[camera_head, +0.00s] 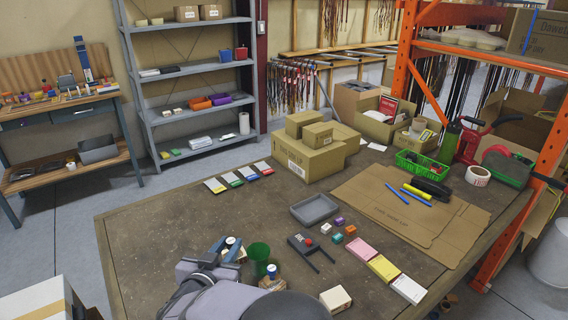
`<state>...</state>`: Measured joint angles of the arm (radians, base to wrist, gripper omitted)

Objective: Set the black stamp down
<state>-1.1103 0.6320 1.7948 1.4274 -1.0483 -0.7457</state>
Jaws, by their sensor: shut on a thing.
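My gripper (229,249) is at the lower left of the table, low over its surface. Its bluish fingers are shut on a small pale piece with a dark top, which looks like the black stamp (231,241). The fingers and wrist hide part of it, and I cannot tell whether its underside touches the table. A green cup (259,252) stands just right of the gripper. A small piece with a blue top (271,269) is beside the cup, partly behind my arm.
A grey tray (314,208), a black device with a red button (305,243) and several small coloured blocks (337,238) are right of the gripper. Coloured pads (383,268) lie farther right, a pale block (335,299) in front. Bare table (165,230) lies left of the gripper.

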